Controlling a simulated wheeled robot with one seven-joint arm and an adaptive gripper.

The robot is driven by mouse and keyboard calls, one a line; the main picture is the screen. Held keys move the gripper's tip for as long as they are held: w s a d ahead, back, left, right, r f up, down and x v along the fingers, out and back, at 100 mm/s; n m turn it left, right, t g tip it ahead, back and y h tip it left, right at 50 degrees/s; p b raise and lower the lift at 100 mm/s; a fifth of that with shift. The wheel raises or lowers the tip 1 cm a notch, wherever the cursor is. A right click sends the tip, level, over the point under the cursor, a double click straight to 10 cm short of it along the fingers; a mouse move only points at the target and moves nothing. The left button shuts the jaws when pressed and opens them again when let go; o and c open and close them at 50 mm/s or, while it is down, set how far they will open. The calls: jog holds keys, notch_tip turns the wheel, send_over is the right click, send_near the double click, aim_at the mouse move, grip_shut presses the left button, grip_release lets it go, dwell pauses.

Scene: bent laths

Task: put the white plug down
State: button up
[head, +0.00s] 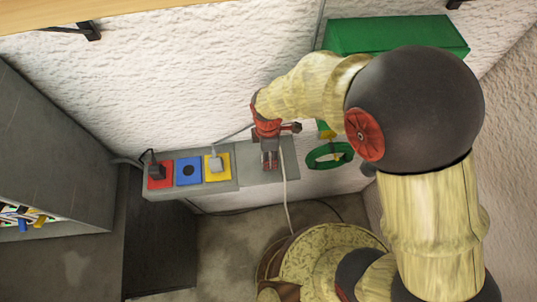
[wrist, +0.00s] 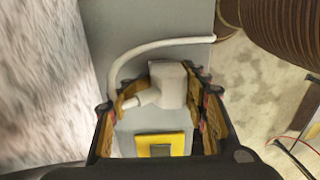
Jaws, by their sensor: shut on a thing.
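The white plug (wrist: 168,82) sits between the fingers of my gripper (wrist: 160,98) in the wrist view. Its white cable leaves on the left and curves up to the right. In the head view my gripper (head: 269,160), shut on the plug, points down over the bare right part of the grey ledge (head: 252,172). The plug is hidden there by the fingers, and a white cable (head: 286,190) hangs down past the ledge's front edge. I cannot tell whether the plug touches the ledge.
Left along the ledge are a yellow socket (head: 226,173) with a pale plug on it, an empty blue socket (head: 188,178) and a red socket (head: 153,183) with a dark plug. A green ring (head: 313,158) lies right of my gripper.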

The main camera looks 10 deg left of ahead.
jog(key=shift+f, duration=0.45)
jog(key=shift+f+b, duration=0.15)
jog(key=shift+b, duration=0.15)
jog(key=o, duration=1.6)
jog(key=shift+o, duration=0.2)
jog(key=r, duration=0.9)
jog(key=r+p, duration=0.1)
jog(key=r, duration=0.3)
jog(key=shift+w+r, duration=0.15)
jog(key=shift+w, duration=0.1)
